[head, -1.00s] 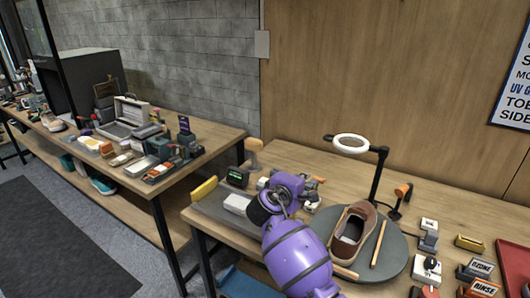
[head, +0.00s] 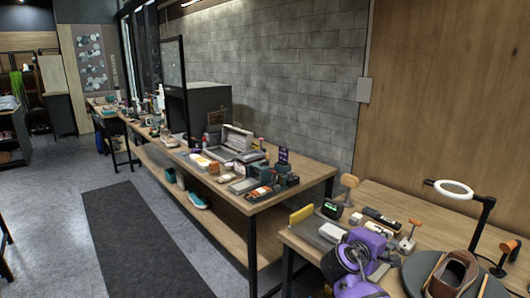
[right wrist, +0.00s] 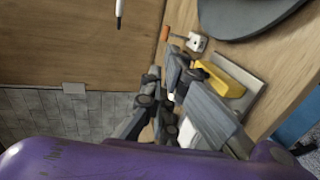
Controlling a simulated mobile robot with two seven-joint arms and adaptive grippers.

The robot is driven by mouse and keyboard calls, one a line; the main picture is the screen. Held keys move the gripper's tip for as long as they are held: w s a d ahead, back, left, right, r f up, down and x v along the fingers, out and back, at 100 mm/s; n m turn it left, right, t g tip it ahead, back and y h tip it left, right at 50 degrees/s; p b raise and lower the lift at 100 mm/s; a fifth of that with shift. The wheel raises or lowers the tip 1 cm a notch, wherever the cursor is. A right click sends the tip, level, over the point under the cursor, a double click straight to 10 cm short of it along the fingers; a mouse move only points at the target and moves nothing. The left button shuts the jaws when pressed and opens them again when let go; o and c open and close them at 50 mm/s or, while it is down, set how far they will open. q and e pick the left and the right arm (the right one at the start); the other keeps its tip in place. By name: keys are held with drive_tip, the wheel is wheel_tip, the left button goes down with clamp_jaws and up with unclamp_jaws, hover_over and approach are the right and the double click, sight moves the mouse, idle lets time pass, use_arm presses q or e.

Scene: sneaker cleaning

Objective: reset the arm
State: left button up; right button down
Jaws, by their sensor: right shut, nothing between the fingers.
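My right arm is purple and reaches in at the bottom of the head view, with the right gripper (head: 352,258) over the front left part of the near bench (head: 425,208). In the right wrist view the grey fingers of the right gripper (right wrist: 166,88) are shut with nothing between them. A brown shoe (head: 453,270) rests on the round grey turntable (head: 415,272), to the right of my right arm and apart from it. My left gripper is not in view.
A ring lamp (head: 455,188) on a dark stand rises behind the shoe. Small tools and a green-lit box (head: 331,209) lie near the bench's left end. A long second bench (head: 318,180) with many items stands further left. The floor beside the dark mat (head: 135,240) is clear.

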drive_tip(key=w+a+r+t+y, duration=0.1)
drive_tip(key=w+a+t+y, duration=0.2)
drive_tip(key=a, duration=0.3)
drive_tip(key=s+a+f+m+y, duration=0.1)
drive_tip(key=s+a+f+y, duration=0.35)
drive_tip(key=f, duration=0.35)
drive_tip(key=s+a+f+m+y, duration=0.1)
drive_tip(key=s+a+f+y, duration=0.25)
drive_tip(key=s+f, duration=0.35)
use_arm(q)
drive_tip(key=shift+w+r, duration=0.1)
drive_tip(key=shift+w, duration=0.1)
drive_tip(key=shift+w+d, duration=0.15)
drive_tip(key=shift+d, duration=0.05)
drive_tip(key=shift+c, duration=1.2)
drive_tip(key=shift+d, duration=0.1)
use_arm(e)
drive_tip(key=s+f+m+g, duration=0.1)
drive_tip(key=s+f, duration=0.5)
drive_tip(key=s, duration=0.6)
drive_tip(key=s+f+m+g, duration=0.1)
drive_tip(key=s+f+m, duration=0.2)
drive_tip(key=s+f, duration=0.4)
drive_tip(key=s+f+m+g, duration=0.2)
drive_tip(key=s+f, duration=0.4)
drive_tip(key=s, duration=1.2)
drive_tip(key=shift+s+f+y, duration=0.15)
drive_tip(key=shift+f+y, duration=0.1)
drive_tip(key=shift+y, duration=0.15)
